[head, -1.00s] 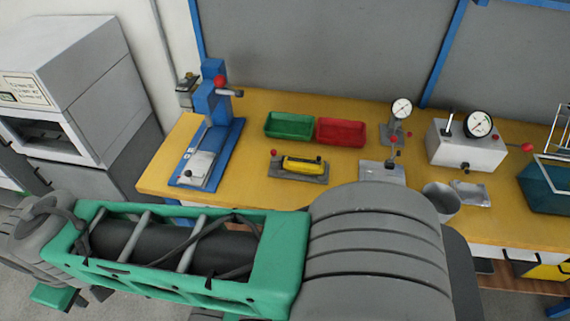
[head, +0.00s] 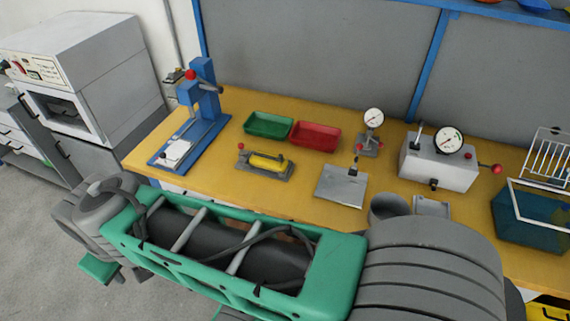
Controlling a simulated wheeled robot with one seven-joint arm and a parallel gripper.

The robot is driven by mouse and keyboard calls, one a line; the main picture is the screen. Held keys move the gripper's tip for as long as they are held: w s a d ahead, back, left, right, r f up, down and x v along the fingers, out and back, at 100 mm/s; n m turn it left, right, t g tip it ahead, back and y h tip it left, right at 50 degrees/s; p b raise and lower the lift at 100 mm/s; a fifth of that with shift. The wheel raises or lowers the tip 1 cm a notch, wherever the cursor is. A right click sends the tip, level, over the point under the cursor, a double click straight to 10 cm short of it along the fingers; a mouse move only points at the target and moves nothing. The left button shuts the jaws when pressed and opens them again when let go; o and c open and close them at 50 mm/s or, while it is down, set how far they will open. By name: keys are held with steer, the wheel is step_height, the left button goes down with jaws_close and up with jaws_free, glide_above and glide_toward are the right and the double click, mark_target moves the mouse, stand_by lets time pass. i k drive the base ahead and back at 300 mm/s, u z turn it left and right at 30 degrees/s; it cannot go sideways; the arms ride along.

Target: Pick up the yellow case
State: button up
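A small yellow piece (head: 266,162) lies in a dark grey fixture with a red knob, near the front left of the bench. A second yellow thing with black parts (head: 548,312) shows partly below the bench at the bottom right corner, cut off by the frame. I cannot tell for sure which of the two is the yellow case. My green and grey arm crosses the lower part of the picture, in front of the bench. My gripper is not in view.
The yellow-topped bench (head: 218,187) carries a blue press (head: 203,112), a green tray (head: 269,125), a red tray (head: 315,136), a metal plate (head: 341,186), a gauge box (head: 438,160) and a teal basket (head: 530,213). A white oven-like machine (head: 85,75) stands left. Floor is clear at lower left.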

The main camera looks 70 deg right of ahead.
mark_target(259, 159)
steer(key=z, duration=0.75)
steer(key=i, duration=1)
